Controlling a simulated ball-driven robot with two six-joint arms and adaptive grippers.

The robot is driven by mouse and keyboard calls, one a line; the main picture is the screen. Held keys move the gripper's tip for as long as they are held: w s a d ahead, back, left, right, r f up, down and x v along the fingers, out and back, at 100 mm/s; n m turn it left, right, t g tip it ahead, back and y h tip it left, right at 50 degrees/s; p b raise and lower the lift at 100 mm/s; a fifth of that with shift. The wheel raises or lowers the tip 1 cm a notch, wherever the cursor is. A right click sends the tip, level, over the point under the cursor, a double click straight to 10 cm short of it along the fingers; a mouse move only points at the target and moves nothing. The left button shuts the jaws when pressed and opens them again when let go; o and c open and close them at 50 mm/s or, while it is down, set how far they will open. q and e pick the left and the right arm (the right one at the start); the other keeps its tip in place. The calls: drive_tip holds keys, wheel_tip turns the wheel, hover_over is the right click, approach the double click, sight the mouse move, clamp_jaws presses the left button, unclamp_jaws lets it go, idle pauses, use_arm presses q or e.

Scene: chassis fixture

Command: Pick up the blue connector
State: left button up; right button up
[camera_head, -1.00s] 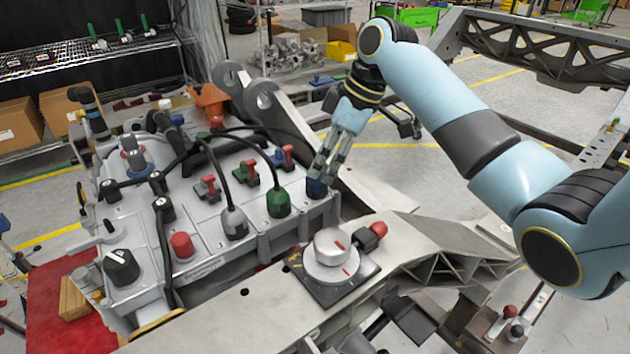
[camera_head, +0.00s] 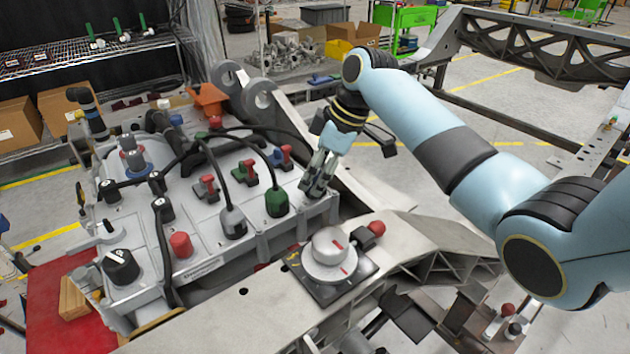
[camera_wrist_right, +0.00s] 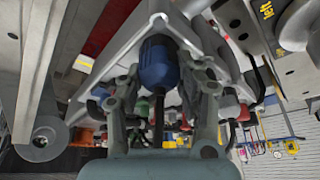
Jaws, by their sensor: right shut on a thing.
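The blue connector (camera_wrist_right: 158,62) sits between the fingers of my right gripper in the right wrist view, with a dark cable running from it toward the palm. My right gripper (camera_head: 317,188) is shut on it at the right corner of the grey chassis fixture (camera_head: 205,245). In the head view the fingers hide the connector. I cannot tell whether it is still seated in the fixture. My left gripper is not in view.
A green connector (camera_head: 277,203) and a grey connector (camera_head: 233,222) with black cables stand just left of the gripper. Red-handled switches (camera_head: 247,170) are behind them. A dial (camera_head: 328,252) sits on the frame in front. Cables arch over the fixture.

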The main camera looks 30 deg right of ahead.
drive_tip(key=shift+r, duration=0.45)
drive_tip(key=v, duration=0.3)
drive_tip(key=shift+w+r, duration=0.15)
drive_tip(key=shift+r, duration=0.3)
drive_tip(key=s+d+r, duration=0.2)
drive_tip(key=d, duration=0.1)
drive_tip(key=s+d+r, duration=0.1)
drive_tip(key=d+r, duration=0.1)
drive_tip(key=d, duration=0.1)
drive_tip(key=s+d+r, duration=0.2)
drive_tip(key=d, duration=0.1)
drive_tip(key=shift+s+r+b, duration=0.25)
drive_tip(key=shift+s+b, duration=0.1)
drive_tip(key=shift+b, duration=0.05)
